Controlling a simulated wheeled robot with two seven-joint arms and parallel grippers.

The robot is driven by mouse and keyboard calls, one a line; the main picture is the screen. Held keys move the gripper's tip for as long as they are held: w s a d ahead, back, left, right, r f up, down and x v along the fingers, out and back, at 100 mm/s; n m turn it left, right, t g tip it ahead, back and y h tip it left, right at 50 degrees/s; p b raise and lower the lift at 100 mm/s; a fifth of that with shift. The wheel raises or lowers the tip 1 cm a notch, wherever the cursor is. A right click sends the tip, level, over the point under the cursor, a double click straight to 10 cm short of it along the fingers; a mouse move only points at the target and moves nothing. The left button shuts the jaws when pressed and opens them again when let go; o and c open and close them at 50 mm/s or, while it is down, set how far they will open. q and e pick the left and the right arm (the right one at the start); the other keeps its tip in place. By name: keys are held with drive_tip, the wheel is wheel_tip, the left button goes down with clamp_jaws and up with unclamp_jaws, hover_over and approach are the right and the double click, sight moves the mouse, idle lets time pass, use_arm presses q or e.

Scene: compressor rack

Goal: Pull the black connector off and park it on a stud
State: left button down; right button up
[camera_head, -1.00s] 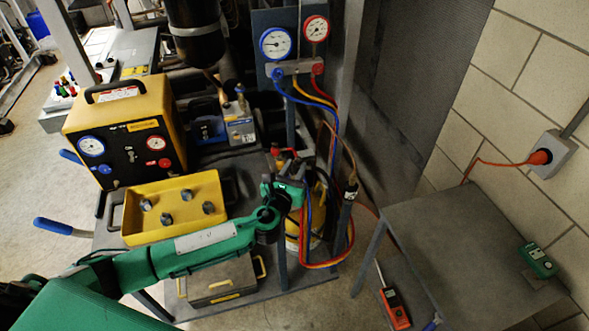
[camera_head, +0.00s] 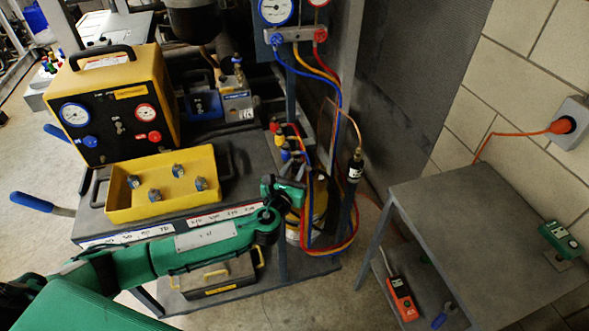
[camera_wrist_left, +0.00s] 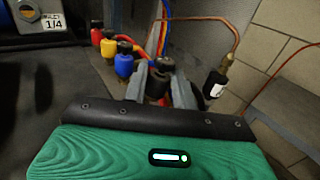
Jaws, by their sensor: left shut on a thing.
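My left gripper (camera_head: 291,175) is at the hose ends on the right side of the cart. In the left wrist view its two grey fingers (camera_wrist_left: 160,88) are closed on the black connector (camera_wrist_left: 159,80). I cannot tell whether that connector is still seated. Beside it stand a blue connector (camera_wrist_left: 123,64), a yellow connector (camera_wrist_left: 108,46) and a red connector (camera_wrist_left: 97,34), in a row. In the head view the black connector is hard to make out behind the gripper. The yellow tray (camera_head: 123,207) on the cart carries several upright metal studs (camera_head: 154,195). My right gripper is out of view.
Red, yellow and blue hoses (camera_head: 320,75) hang from the gauge manifold (camera_head: 295,35) close to my gripper. A copper pipe with a black cylinder (camera_head: 354,170) stands to its right. A yellow gauge unit (camera_head: 115,100) stands behind the tray. A grey table (camera_head: 455,215) is at right.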

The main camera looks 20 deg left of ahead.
use_arm(q)
drive_tip(key=shift+f, duration=0.4)
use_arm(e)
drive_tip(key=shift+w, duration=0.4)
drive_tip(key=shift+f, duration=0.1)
use_arm(q)
drive_tip(key=shift+s+a+r+n+b, duration=0.1)
drive_tip(key=shift+a+r+n+b, duration=0.05)
drive_tip(key=shift+a+n+b, duration=0.15)
drive_tip(key=shift+s+a+r+n+b, duration=0.1)
drive_tip(key=shift+a+n+b, duration=0.1)
drive_tip(key=shift+a+n, duration=0.2)
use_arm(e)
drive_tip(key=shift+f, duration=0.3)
use_arm(q)
drive_tip(key=shift+d, duration=0.1)
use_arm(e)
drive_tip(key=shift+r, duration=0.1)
use_arm(q)
drive_tip(key=shift+f, duration=0.25)
drive_tip(key=shift+c, duration=1.6)
unclamp_jaws()
